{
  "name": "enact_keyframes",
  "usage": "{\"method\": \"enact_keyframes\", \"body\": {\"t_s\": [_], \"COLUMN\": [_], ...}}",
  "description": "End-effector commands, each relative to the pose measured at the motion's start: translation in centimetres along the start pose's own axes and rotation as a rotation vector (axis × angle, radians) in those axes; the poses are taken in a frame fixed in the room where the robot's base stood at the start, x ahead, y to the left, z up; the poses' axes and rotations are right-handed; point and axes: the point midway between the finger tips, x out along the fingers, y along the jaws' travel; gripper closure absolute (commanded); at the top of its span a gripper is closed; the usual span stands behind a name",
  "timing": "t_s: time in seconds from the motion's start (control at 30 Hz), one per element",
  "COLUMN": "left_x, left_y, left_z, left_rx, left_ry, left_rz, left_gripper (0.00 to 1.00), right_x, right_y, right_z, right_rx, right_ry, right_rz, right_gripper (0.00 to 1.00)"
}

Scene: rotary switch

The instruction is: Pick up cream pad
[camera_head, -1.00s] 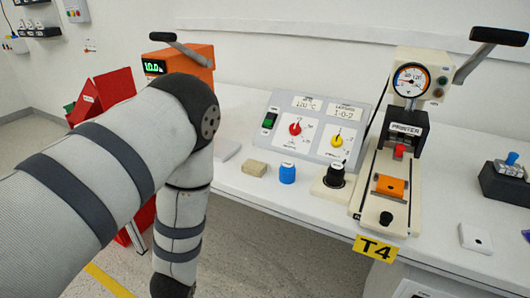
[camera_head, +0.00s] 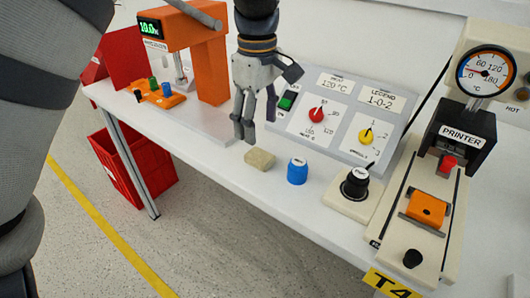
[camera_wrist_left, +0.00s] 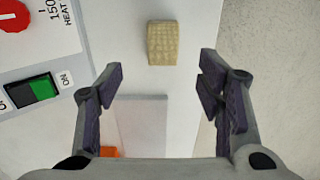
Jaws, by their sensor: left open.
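The cream pad (camera_head: 260,160) is a small beige block lying on the white table near its front edge, left of a blue knob. It also shows in the left wrist view (camera_wrist_left: 162,43), beyond the fingertips and roughly between them. My left gripper (camera_head: 246,130) points down above the table, just behind and left of the pad. Its fingers are spread and empty, apart from the pad; it also shows in the left wrist view (camera_wrist_left: 160,85). My right gripper is not in view.
A blue knob (camera_head: 297,171) and a black knob on a cream base (camera_head: 354,184) stand to the right. A sloped control panel (camera_head: 345,115) is behind. The printer press (camera_head: 427,205) is at the right, an orange machine (camera_head: 205,60) at the left. The table's front edge is close.

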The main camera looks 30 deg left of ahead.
Motion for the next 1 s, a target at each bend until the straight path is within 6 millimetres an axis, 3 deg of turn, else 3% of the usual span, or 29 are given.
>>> {"method": "enact_keyframes", "body": {"t_s": [0.03, 0.17, 0.4, 0.67, 0.7, 0.9, 1.0], "left_x": [1.2, 2.7, 7.1, 7.7, 7.7, 7.7, 7.7], "left_y": [0.0, -0.1, -0.6, -0.6, -0.6, -0.6, -0.6], "left_z": [0.0, 0.1, 0.4, 0.4, 0.4, 0.4, 0.4], "left_rx": [0.0, 0.001, 0.0, 0.001, 0.001, 0.001, 0.001], "left_ry": [-0.002, -0.001, -0.001, 0.0, 0.0, 0.0, 0.0], "left_rz": [-0.006, -0.002, -0.002, 0.003, 0.003, 0.003, 0.003], "left_gripper": [0.39, 0.39, 0.39, 0.39, 0.41, 0.82, 0.82], "right_x": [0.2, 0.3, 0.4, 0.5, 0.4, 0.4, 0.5], "right_y": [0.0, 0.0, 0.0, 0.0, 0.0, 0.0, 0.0], "right_z": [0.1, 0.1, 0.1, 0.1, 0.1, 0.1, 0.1], "right_rx": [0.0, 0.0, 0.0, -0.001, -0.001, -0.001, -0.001], "right_ry": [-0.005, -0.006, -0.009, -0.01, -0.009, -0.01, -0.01], "right_rz": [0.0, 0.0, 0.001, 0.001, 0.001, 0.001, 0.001], "right_gripper": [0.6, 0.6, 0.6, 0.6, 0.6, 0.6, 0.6]}}
